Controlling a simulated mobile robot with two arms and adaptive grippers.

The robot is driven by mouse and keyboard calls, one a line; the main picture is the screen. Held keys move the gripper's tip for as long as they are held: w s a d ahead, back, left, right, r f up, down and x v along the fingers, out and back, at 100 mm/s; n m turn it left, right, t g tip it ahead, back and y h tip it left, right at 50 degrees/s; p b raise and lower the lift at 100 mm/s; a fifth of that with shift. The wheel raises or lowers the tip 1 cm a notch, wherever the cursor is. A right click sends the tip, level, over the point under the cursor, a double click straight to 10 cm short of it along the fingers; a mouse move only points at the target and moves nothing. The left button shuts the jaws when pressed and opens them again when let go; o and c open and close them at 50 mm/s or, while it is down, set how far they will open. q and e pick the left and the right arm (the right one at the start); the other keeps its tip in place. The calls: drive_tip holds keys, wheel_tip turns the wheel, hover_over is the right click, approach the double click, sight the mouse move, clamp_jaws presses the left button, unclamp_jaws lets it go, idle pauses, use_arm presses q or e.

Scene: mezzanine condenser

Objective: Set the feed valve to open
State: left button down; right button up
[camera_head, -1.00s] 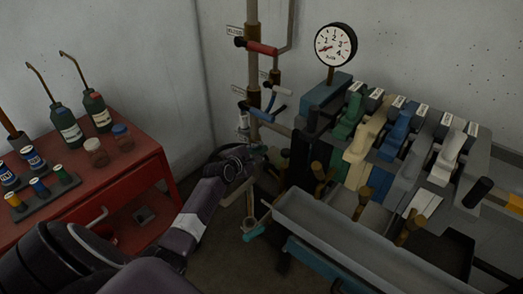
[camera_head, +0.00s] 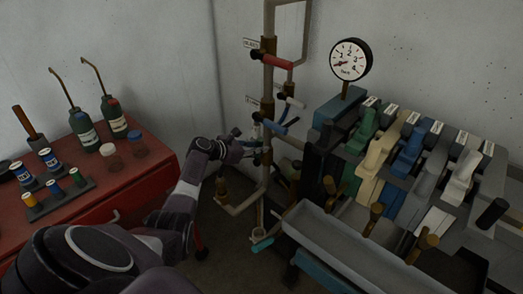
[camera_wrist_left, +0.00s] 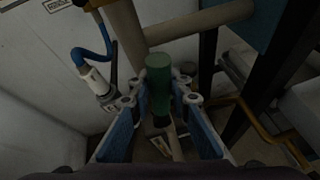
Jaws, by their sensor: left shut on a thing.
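A green valve handle (camera_wrist_left: 159,82) stands between the fingers of my left gripper (camera_wrist_left: 161,101) in the left wrist view, and the gripper is shut on it. No label on this handle is readable. In the head view my left gripper (camera_head: 255,146) is at the pipe stand (camera_head: 268,95), below the blue lever (camera_head: 275,127); the green handle cannot be made out there. The red lever (camera_head: 272,61) is higher on the stand, beside a small plate too small to read. My right gripper is in neither view.
A round gauge (camera_head: 351,60) stands on the bench behind a row of coloured levers (camera_head: 410,150). A grey trough (camera_head: 350,245) runs along the bench front. A red cabinet (camera_head: 150,180) with bottles is at left. A teal handle (camera_head: 262,245) is low on the pipework.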

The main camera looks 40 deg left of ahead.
use_arm(q)
drive_tip(key=shift+a, duration=0.2)
drive_tip(key=shift+f, duration=0.1)
drive_tip(key=c, duration=1.8)
unclamp_jaws()
drive_tip(key=shift+o, duration=0.2)
drive_tip(key=v, duration=1.2)
